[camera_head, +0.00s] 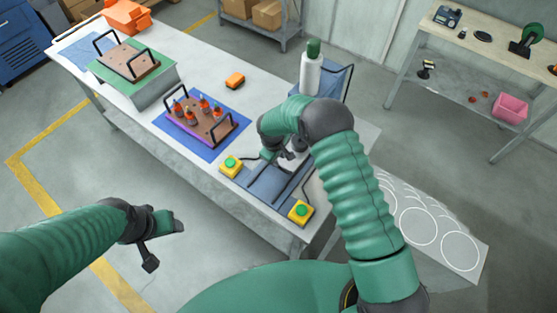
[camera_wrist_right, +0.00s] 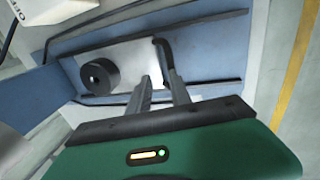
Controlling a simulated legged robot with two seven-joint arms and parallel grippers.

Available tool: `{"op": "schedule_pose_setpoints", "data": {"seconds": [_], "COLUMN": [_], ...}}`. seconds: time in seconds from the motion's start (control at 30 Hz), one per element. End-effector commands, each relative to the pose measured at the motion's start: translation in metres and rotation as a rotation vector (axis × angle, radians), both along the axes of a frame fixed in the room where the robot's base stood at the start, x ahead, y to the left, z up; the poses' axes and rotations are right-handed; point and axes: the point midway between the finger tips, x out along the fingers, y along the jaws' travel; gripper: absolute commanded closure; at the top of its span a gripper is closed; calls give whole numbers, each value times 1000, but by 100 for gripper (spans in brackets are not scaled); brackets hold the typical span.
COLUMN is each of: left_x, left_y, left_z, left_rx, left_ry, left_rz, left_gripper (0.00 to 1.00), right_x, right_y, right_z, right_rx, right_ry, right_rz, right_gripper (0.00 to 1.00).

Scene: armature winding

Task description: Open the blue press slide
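The blue press slide (camera_head: 268,188) lies at the near right end of the white table, between two yellow button boxes. In the right wrist view its blue bed (camera_wrist_right: 215,50) has dark rails, a pale plate with a black round knob (camera_wrist_right: 100,77), and a dark bent bar handle (camera_wrist_right: 205,80). My right gripper (camera_head: 283,155) is over the slide, partly hidden by my arm. In the wrist view its two fingers (camera_wrist_right: 160,77) stand apart close to the handle; contact is unclear. My left gripper (camera_head: 175,222) hangs away from the table at lower left; its fingers are not clear.
Yellow boxes with green buttons (camera_head: 231,166) (camera_head: 301,211) flank the slide. A white cylinder with a green top (camera_head: 311,70) stands behind. A blue mat (camera_head: 212,152) with a brown fixture and an orange block (camera_head: 235,81) are farther left. Floor in front is clear.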

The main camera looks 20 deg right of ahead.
Motion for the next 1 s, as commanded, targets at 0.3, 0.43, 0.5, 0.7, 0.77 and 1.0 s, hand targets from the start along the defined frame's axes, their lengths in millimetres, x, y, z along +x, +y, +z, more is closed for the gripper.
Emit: {"op": "schedule_pose_setpoints", "data": {"seconds": [0.3,0.43,0.5,0.7,0.77,1.0], "left_x": [0,0,0,0,0,0], "left_y": [0,0,0,0,0,0], "left_z": [20,28,32,43,47,60], "left_rx": [0,0,0,0,0,0], "left_ry": [0,0,0,0,0,0], "left_rz": [0,0,0,0,0,0], "left_gripper": [38,38,38,38,38,38], "right_x": [-7,-8,-9,-10,-10,-12], "right_y": [6,7,8,11,11,14], "right_z": [24,37,44,61,65,86], "right_rx": [3,3,3,2,2,3], "right_ry": [4,0,-2,-1,-1,-3], "right_rz": [0,-1,1,0,0,0], "right_gripper": [67,67,67,67,67,67]}}
